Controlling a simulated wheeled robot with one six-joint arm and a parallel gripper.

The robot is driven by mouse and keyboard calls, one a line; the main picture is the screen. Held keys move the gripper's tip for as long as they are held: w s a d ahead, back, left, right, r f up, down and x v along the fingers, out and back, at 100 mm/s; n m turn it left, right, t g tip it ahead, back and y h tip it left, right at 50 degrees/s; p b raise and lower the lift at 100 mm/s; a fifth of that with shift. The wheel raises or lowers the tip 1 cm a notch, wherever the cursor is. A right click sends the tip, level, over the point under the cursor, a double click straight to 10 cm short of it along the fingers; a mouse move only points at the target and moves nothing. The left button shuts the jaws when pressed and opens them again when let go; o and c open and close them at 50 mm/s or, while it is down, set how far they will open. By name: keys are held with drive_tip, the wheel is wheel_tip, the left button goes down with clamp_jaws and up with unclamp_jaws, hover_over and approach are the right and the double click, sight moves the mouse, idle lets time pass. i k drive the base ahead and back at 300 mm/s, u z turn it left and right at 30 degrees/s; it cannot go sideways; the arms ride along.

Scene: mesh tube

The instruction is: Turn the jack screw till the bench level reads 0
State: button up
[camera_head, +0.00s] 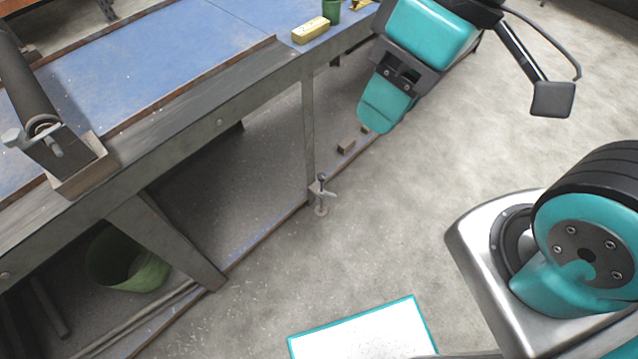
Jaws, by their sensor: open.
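The jack screw (321,195) is a small grey metal post with a cross handle. It stands upright at the foot of the bench leg, near the picture's middle. A small yellow block (310,31), which looks like the bench level, lies on the blue bench top near its front edge; its reading is too small to make out. My gripper (388,97), teal and dark grey, is at upper right, seen from above and apart from the jack screw. It is open with nothing visible in it; its fingertips are not clearly shown.
The bench (220,122) runs diagonally across the left. A dark roller (28,85) and a green cup (332,10) are on it. A green bucket (128,262) is underneath. The concrete floor right of the jack screw is clear.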

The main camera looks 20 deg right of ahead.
sight(322, 177)
drive_tip(key=u, duration=1.6)
drive_tip(key=i, duration=1.3)
drive_tip(key=z, duration=4.05)
